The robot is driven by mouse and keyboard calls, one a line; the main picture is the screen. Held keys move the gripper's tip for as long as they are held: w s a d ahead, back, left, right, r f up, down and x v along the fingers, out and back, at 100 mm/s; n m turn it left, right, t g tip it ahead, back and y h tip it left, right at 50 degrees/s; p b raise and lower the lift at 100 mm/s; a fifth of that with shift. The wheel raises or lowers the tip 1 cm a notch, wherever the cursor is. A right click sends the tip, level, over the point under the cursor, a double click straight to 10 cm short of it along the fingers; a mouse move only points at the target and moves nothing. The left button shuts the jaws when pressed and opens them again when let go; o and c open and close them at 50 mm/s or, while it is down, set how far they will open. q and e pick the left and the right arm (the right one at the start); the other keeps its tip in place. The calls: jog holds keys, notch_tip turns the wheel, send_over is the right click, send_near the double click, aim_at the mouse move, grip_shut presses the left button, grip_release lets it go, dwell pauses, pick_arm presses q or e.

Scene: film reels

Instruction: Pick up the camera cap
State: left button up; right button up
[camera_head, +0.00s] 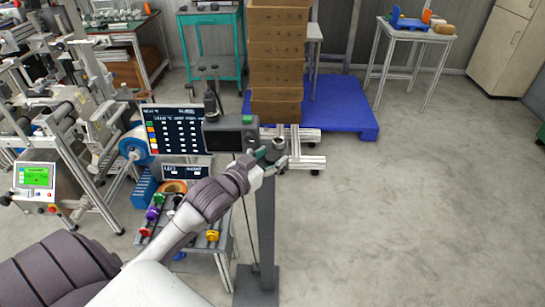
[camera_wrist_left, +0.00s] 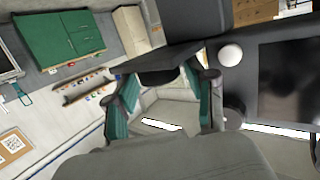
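A dark camera-like device (camera_head: 230,135) with a screen stands at the top of a grey post (camera_head: 266,220). My left gripper (camera_head: 268,158) is beside its right end, close to the post top. In the left wrist view the left gripper (camera_wrist_left: 163,98) has its two teal-padded fingers spread apart. A dark piece with a rounded underside (camera_wrist_left: 158,74) shows between and beyond the fingertips; it may be the camera cap, but I cannot tell for sure. I cannot tell whether either finger touches it. The device's dark screen (camera_wrist_left: 290,80) is at the right. My right gripper is out of view.
A small table (camera_head: 205,243) with colourful parts stands below my left arm. Machinery (camera_head: 80,110) fills the left side. Stacked brown boxes (camera_head: 277,60) on a blue pallet (camera_head: 345,112) are behind the post. The floor at right is clear.

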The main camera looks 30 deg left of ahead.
pick_arm(q)
jog(key=c, duration=0.7)
jog(key=shift+o, duration=0.2)
